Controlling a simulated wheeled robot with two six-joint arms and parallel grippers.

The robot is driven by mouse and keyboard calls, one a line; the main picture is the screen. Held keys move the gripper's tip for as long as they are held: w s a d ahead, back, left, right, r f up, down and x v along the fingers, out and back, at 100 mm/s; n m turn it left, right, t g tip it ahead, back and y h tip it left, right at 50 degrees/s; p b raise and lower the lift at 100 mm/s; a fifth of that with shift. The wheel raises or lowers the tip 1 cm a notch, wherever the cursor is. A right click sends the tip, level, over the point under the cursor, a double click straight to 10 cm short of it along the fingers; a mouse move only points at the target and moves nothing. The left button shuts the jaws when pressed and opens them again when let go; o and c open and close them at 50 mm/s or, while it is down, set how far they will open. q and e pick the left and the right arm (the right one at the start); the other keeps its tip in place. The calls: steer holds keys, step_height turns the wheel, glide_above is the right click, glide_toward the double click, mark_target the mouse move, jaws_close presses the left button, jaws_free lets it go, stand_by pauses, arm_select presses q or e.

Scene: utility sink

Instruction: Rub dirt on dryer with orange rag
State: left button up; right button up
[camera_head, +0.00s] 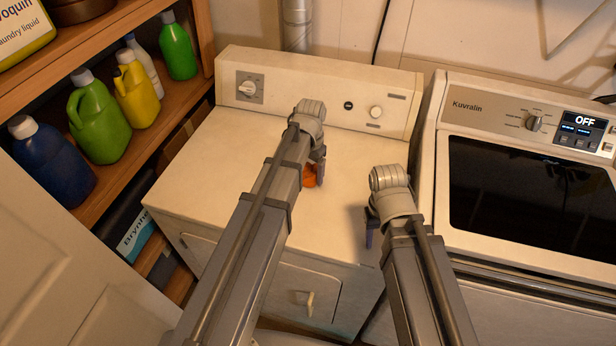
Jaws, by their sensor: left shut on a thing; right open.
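The white dryer (210,155) stands in the middle, with a knob panel along its back. The orange rag (310,176) shows as a small patch just below my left gripper (316,172), over the middle of the dryer top. My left gripper is shut on the rag; whether the rag touches the surface I cannot tell. My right gripper (371,232) is open and empty near the dryer's front right corner. No dirt can be made out on the visible part of the top; my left arm hides some of it.
A washer (485,105) with a dark lid and a display reading OFF stands close on the right. A wooden shelf (165,110) at the left holds a green jug (97,120), a yellow bottle (137,92) and other bottles. The dryer top's left part is clear.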

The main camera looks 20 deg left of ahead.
arm_select(q)
steer(key=shift+w, duration=0.45)
steer(key=shift+w+d+f, duration=0.1)
steer(key=shift+w, duration=1.7)
steer(key=shift+a, duration=1.6)
